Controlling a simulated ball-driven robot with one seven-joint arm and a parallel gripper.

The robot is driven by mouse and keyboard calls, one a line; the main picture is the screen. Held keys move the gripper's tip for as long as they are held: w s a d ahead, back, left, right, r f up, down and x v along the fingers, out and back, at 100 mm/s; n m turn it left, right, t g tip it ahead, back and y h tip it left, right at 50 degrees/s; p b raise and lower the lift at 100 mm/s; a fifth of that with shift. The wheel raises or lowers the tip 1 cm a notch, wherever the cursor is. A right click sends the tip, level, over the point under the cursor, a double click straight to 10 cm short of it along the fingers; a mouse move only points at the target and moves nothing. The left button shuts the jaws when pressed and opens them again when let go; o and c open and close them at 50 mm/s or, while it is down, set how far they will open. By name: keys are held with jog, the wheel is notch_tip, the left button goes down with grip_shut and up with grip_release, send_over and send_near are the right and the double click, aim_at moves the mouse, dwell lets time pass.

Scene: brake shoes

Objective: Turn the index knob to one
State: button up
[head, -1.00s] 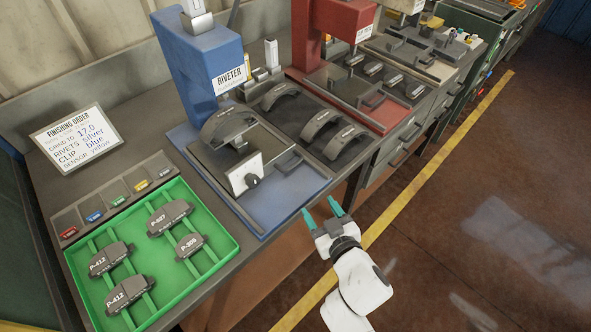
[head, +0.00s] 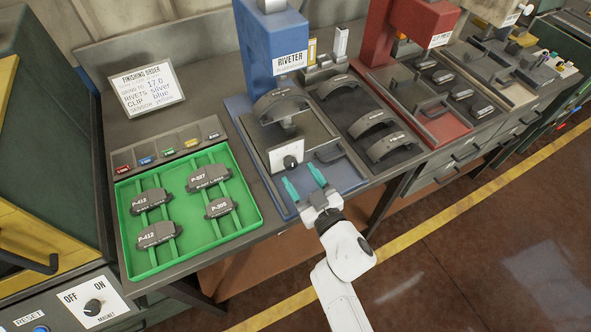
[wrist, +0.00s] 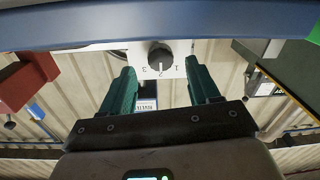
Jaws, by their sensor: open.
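The index knob (head: 290,162) is a small black knob on a white plate (head: 283,153) at the front of the blue riveter (head: 272,45). In the wrist view the knob (wrist: 160,57) shows beyond the fingers, with the marks 3, 2 and 1 around it. The 2 is on the side nearest my gripper. I cannot clearly tell where its pointer stands. My gripper (head: 301,176) has green fingers, open and empty, just in front of the plate. In the wrist view my gripper (wrist: 159,68) has the knob between its finger lines, apart from both fingers.
A green tray (head: 259,221) with several brake shoes lies left of the riveter. A finishing order card (head: 147,90) stands behind it. More shoes (head: 373,124) and a red press (head: 420,22) are to the right. The floor (head: 460,245) in front is clear.

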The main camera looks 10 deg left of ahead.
aim_at(293, 167)
jog(key=shift+b+x, duration=0.35)
jog(key=shift+x, duration=1.45)
jog(key=shift+c, duration=0.3)
jog(key=c, duration=1)
jog(key=shift+n, duration=0.4)
jog(key=n, duration=0.3)
jog(key=shift+n+b, duration=0.3)
jog(key=shift+n, duration=0.1)
jog(key=shift+n+b, duration=0.35)
jog(key=shift+n, duration=1.75)
jog(key=shift+s+a, duration=0.1)
